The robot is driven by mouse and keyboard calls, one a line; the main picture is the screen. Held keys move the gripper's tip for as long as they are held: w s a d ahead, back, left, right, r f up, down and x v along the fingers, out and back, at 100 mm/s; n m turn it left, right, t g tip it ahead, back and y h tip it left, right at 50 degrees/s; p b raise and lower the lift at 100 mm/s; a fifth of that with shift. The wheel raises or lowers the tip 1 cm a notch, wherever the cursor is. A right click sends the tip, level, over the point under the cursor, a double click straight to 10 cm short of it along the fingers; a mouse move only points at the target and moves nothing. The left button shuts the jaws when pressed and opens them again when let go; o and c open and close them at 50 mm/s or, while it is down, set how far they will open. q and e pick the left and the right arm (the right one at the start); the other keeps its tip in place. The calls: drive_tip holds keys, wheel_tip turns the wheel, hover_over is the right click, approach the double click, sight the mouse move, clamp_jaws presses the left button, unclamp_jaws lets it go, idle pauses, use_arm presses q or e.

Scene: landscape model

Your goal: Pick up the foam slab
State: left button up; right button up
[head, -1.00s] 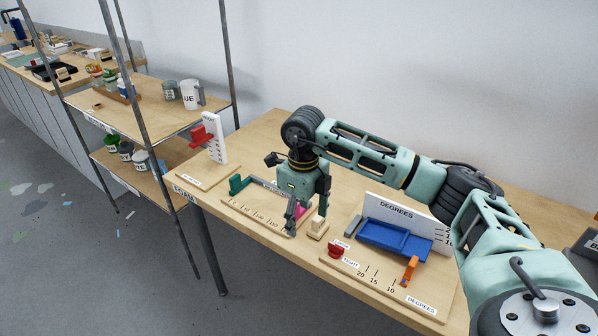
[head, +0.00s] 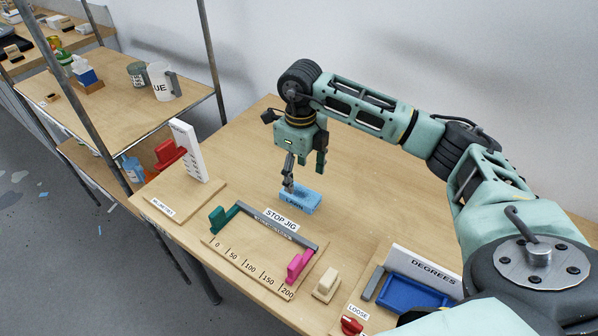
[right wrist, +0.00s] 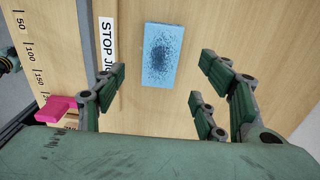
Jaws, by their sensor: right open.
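The foam slab (head: 301,201) is a light blue block lying flat on the wooden table, behind the stop jig. In the right wrist view the slab (right wrist: 160,56) shows a dark speckled patch on its top and lies ahead of the fingers, between their lines. My right gripper (head: 305,180) is open, points down and hangs above the slab; one finger covers part of the slab's left end in the head view. In the right wrist view the open fingers (right wrist: 158,97) have nothing between them. My left gripper is not in view.
The stop jig (head: 222,243) with green and pink stops stands in front of the slab. A beige block (head: 327,285) and a blue tray (head: 412,294) are to the right. A white upright with a red slider (head: 190,150) stands left. The table behind the slab is clear.

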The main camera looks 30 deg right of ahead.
sight(300, 194)
drive_tip(key=shift+w+d+f, duration=0.1)
drive_tip(key=shift+w+d, duration=0.1)
drive_tip(key=shift+w, duration=0.1)
drive_tip(key=shift+f, duration=0.15)
drive_tip(key=shift+s+a+f+p, duration=0.35)
drive_tip(key=shift+s+f, duration=0.15)
drive_tip(key=shift+f, duration=0.2)
wheel_tip(300, 194, down, 2)
drive_tip(key=shift+d+f+p, duration=0.1)
drive_tip(key=shift+f+p, duration=0.1)
drive_tip(key=shift+p, duration=0.35)
drive_tip(key=shift+w+d+f, duration=0.1)
drive_tip(key=shift+w+f, duration=0.1)
drive_tip(key=shift+f, duration=1.2)
drive_tip(key=c, duration=0.5)
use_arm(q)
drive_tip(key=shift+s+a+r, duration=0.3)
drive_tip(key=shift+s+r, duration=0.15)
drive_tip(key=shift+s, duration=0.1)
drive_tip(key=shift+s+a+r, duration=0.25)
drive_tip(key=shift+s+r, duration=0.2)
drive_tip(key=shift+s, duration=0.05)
use_arm(e)
drive_tip(key=shift+c, duration=1.4)
